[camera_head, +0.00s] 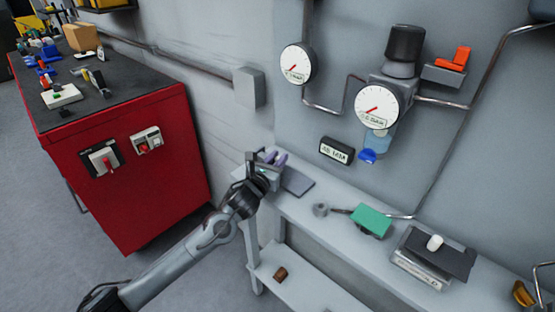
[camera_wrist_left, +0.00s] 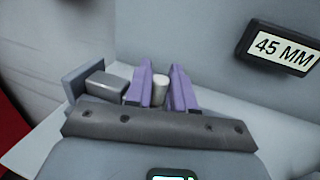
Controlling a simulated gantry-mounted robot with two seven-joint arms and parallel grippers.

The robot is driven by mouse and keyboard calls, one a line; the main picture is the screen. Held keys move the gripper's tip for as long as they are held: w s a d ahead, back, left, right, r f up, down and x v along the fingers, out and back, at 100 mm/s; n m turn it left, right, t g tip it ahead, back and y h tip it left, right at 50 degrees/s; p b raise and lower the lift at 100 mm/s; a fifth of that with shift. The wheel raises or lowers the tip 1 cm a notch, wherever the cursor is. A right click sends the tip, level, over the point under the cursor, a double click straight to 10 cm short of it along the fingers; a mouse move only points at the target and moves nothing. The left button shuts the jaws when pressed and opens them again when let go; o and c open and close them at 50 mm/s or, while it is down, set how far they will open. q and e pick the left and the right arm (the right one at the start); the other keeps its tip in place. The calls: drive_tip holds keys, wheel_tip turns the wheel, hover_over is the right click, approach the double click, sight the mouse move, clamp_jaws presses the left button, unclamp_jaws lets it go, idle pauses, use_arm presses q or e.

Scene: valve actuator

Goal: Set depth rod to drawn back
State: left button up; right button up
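My left gripper (camera_head: 273,160) is at the left end of the wall bench, just above its top. Its two purple fingers (camera_wrist_left: 163,88) stand close together, one on each side of a short pale cylinder (camera_wrist_left: 161,88), which appears to be the end of the depth rod. Little or no gap shows between the fingers and the cylinder. A grey block (camera_wrist_left: 106,87) and an upright grey plate (camera_wrist_left: 82,80) lie left of the fingers. The rod's lower part is hidden. A display (camera_head: 337,151) on the wall reads 45 MM in the left wrist view (camera_wrist_left: 281,48). My right gripper is not in view.
Two dial gauges (camera_head: 296,63) (camera_head: 377,106) and pipes are on the wall. A green block (camera_head: 371,221), a grey ring (camera_head: 320,210) and a box with a white knob (camera_head: 420,268) stand along the bench. A red cabinet (camera_head: 128,185) is at left.

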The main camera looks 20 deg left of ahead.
sight(287, 177)
use_arm(q)
clamp_jaws()
drive_tip(key=d, duration=0.1)
drive_tip(key=s+d+p, duration=0.1)
drive_tip(key=d, duration=0.1)
drive_tip(key=shift+s+d, duration=0.2)
drive_tip(key=shift+d, duration=0.05)
drive_tip(key=o, duration=0.5)
unclamp_jaws()
drive_tip(key=shift+o, duration=0.4)
drive_tip(key=shift+d, duration=0.15)
